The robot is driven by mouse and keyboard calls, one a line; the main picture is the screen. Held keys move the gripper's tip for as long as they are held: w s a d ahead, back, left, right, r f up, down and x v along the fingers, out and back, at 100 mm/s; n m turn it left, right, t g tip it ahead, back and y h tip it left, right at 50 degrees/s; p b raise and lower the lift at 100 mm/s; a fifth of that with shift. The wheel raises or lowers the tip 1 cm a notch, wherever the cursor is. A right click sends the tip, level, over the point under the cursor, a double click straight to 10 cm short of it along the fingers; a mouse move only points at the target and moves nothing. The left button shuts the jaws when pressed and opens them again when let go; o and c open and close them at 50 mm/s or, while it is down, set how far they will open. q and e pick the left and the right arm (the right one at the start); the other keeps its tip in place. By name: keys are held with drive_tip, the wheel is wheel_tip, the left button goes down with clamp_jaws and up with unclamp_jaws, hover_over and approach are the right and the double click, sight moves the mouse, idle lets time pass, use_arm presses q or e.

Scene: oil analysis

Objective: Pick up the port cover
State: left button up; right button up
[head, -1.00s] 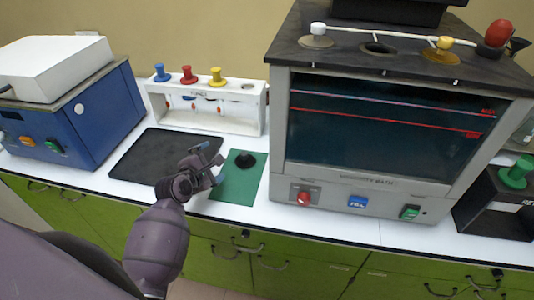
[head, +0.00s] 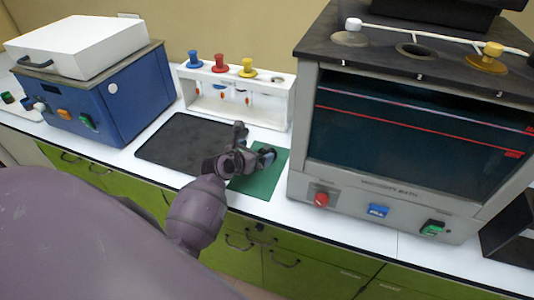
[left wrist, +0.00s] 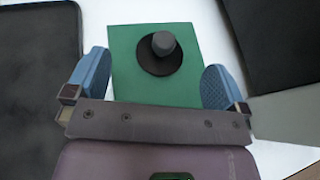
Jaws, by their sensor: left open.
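The port cover (left wrist: 161,54) is a black disc with a dark grey knob on top. It lies on a green mat (left wrist: 122,43) in the left wrist view. My left gripper (left wrist: 157,75) is open, its blue fingers spread to either side of the cover and slightly short of it in the picture. Nothing is between the fingers. In the head view my left gripper (head: 256,150) is over the green mat (head: 264,181), and the cover is hidden behind it. My right gripper is not in view.
A black tray (head: 185,140) lies left of the mat. A white rack (head: 276,106) with coloured-topped tubes stands behind. A large bath unit (head: 340,178) stands close on the right. A blue machine (head: 125,100) stands at left.

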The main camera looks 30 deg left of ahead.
sight(265, 150)
use_arm(q)
drive_tip(key=shift+d+f+b+x, duration=0.15)
drive_tip(key=shift+b+x, duration=0.05)
drive_tip(key=shift+x, duration=1.45)
drive_tip(key=shift+d+f+b+x, duration=0.1)
drive_tip(key=shift+f+b+x, duration=0.05)
drive_tip(key=shift+x, duration=1.5)
drive_tip(key=shift+s, duration=0.15)
drive_tip(key=shift+c, duration=0.5)
drive_tip(key=c, duration=0.9)
drive_tip(key=shift+r, duration=0.1)
